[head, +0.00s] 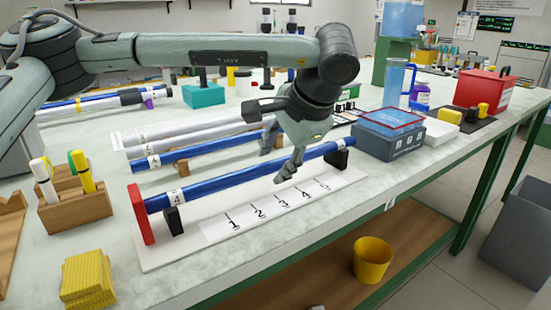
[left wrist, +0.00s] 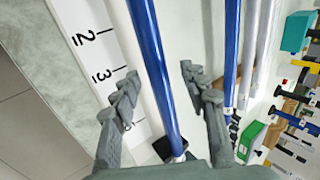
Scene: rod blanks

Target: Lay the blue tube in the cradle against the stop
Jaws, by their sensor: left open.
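The blue tube (head: 235,178), with a white label near its left end, lies across the two black supports of the cradle (head: 174,221). Its left end is at the red stop (head: 140,214); I cannot tell whether a small gap is left. My left gripper (head: 277,158) is open over the right half of the tube, one finger on each side. In the left wrist view the tube (left wrist: 155,70) runs between the spread fingers (left wrist: 158,84), clear of both fingertips. My right gripper is not in view.
A second blue tube (head: 205,150) and grey tubes (head: 190,132) lie behind the cradle. A blue box (head: 388,139) stands close to the tube's right end. A wooden marker holder (head: 75,205) and yellow sponges (head: 88,278) are at left. The table's front edge is close to the cradle.

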